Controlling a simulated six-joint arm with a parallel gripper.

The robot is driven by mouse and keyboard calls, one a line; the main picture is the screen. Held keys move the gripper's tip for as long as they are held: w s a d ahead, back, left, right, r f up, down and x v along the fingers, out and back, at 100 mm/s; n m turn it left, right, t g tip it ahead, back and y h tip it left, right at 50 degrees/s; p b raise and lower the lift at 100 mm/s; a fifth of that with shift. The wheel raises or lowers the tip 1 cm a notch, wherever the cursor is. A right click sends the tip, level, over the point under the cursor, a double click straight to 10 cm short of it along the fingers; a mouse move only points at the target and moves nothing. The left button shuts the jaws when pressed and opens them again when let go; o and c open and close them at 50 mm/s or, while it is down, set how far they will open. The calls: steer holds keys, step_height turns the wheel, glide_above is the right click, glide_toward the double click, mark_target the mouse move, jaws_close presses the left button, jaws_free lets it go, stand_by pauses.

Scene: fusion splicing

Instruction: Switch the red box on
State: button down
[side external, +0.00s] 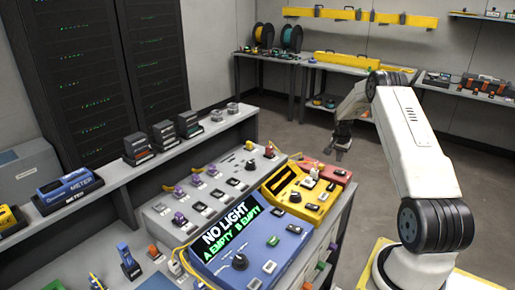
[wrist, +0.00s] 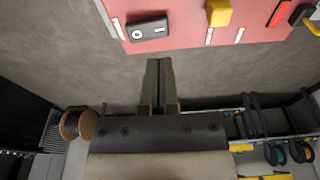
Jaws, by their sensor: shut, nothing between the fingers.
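The red box (side external: 336,174) sits at the far right end of the bench, behind the yellow unit. In the wrist view its red face (wrist: 185,39) fills the top edge. A black rocker switch (wrist: 148,30) with white marks is on that face, beside a yellow part (wrist: 219,12). My gripper (side external: 339,152) is shut and empty, just beyond the box's far side. In the wrist view the shut fingertips (wrist: 159,62) point at the box edge below the switch, apart from the switch in the picture. I cannot tell whether the switch is on.
The yellow unit (side external: 296,193) and a blue unit (side external: 262,254) with a "NO LIGHT" display stand in front of the red box. A grey panel (side external: 158,210) with several connectors lies to the left. Floor (side external: 300,145) is open behind the box.

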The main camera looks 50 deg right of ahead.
steer(key=shift+r, duration=1.35)
steer(key=shift+w+a, duration=0.1)
steer(key=w+a+r+n+t, duration=0.1)
steer(key=w+a+r+n, duration=0.15)
steer(key=a, duration=0.65)
steer(key=w+a+r+n, duration=0.2)
steer(key=w+a+n, duration=0.1)
steer(key=a, duration=0.6)
steer(key=w+a+r+n+t, duration=0.1)
steer(key=w+a+r+n, duration=0.2)
steer(key=a, duration=0.6)
steer(key=s+a+n+y, duration=0.1)
steer(key=s+a+n, duration=0.3)
steer(key=a, duration=0.7)
steer(key=s+a+n, duration=0.5)
steer(key=s+a, duration=0.4)
steer(key=a, duration=0.2)
steer(key=shift+a+r+t+y, duration=0.3)
steer(key=shift+r+y, duration=0.05)
steer(key=shift+y, duration=0.05)
